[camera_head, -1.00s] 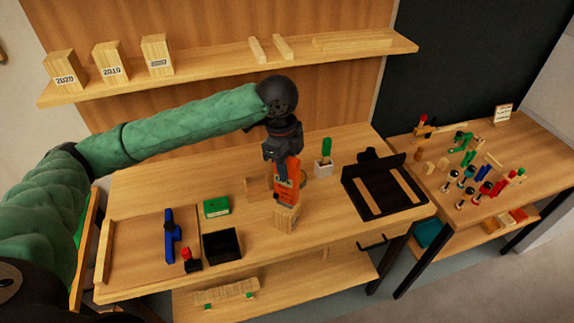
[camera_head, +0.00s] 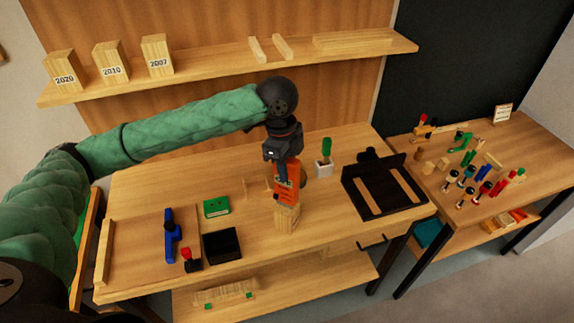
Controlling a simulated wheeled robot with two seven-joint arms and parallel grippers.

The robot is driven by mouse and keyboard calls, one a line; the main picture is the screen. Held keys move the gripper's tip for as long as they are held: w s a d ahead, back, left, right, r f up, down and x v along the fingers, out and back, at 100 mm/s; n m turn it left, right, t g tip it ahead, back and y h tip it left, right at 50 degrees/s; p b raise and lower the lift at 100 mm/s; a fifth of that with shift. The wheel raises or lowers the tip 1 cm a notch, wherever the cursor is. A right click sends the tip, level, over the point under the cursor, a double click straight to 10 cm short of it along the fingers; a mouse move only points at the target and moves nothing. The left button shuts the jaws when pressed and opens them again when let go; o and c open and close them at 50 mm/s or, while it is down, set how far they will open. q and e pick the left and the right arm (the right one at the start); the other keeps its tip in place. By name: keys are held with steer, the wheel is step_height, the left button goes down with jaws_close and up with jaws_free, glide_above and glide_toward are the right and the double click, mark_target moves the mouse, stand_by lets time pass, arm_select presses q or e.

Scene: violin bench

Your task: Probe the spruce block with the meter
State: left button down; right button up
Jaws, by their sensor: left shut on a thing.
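My left gripper (camera_head: 284,165) is above the middle of the bench, pointing down. It is shut on an orange meter (camera_head: 285,190), which it holds upright. A pale wooden block (camera_head: 287,217) stands on the bench directly below the meter. The meter's lower end is at the block's top and looks to touch it, though a small gap cannot be ruled out. I take this block to be the spruce block; no label on it is readable. My right gripper does not show.
A black box (camera_head: 222,246), a green box (camera_head: 216,207) and a blue tool (camera_head: 171,238) lie left on the bench (camera_head: 150,195). Blocks marked 2020, 2010 and 2007 stand on the shelf (camera_head: 210,78).

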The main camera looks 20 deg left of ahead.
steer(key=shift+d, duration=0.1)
arm_select(q)
steer(key=shift+f, duration=0.25)
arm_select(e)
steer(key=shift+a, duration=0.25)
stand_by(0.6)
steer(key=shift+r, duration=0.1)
arm_select(q)
steer(key=shift+p, duration=0.35)
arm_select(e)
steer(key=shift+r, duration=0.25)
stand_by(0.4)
